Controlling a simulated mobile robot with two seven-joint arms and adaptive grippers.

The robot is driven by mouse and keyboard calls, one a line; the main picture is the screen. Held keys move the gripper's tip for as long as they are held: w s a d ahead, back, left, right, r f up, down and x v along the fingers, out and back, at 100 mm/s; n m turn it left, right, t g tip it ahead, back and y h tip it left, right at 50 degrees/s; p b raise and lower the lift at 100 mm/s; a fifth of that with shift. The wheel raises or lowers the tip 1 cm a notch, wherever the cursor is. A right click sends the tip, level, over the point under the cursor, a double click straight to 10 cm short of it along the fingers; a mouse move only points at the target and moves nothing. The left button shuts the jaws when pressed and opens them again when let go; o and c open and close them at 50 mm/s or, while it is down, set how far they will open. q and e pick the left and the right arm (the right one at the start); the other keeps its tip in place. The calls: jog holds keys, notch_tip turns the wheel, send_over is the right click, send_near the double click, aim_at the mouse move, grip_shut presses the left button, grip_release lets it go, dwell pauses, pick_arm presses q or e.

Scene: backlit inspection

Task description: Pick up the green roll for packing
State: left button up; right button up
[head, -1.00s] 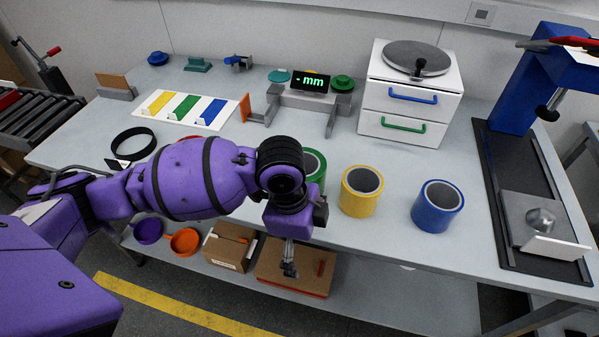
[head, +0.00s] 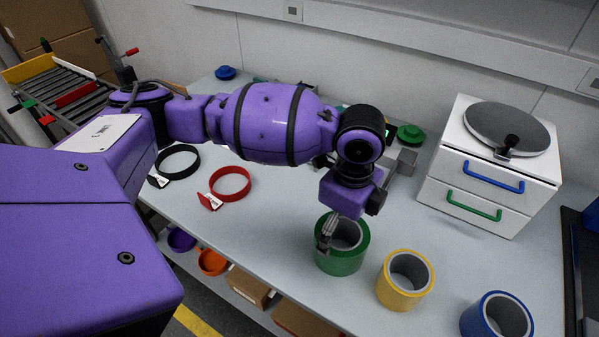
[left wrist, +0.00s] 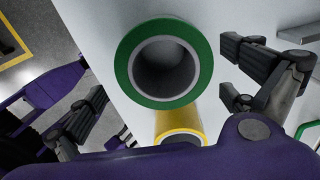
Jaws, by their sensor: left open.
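The green roll (head: 342,264) stands upright on the grey table with its hollow core facing up, left of the yellow roll. My left gripper (head: 326,236) is above the green roll, and one finger overlaps its near rim and core in the head view. In the left wrist view the green roll (left wrist: 121,62) lies between the spread fingers of my left gripper (left wrist: 162,85), with a gap on each side. The gripper is open and holds nothing. The far finger is mostly hidden in the head view. My right gripper is not in view.
The yellow roll (head: 395,298) is close beside the green one, with the blue roll (head: 478,318) farther right. A white drawer unit (head: 450,180) stands behind. Red (head: 231,197) and black (head: 178,175) rings lie at the left. Table between rings and green roll is bare.

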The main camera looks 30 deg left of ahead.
pick_arm(q)
jog(key=shift+w+f, duration=0.65)
jog(key=shift+f, duration=0.05)
jog(key=shift+s+f, duration=0.55)
jog(key=shift+f, duration=0.15)
jog(key=shift+s+f, duration=0.15)
jog(key=shift+f, duration=0.1)
jog(key=f, duration=0.4)
jog(key=shift+w, duration=0.25)
jog(key=shift+f, duration=0.25)
jog(key=c, duration=1)
jog(key=shift+r, duration=0.1)
jog(key=c, duration=0.6)
jog(key=shift+c, duration=0.6)
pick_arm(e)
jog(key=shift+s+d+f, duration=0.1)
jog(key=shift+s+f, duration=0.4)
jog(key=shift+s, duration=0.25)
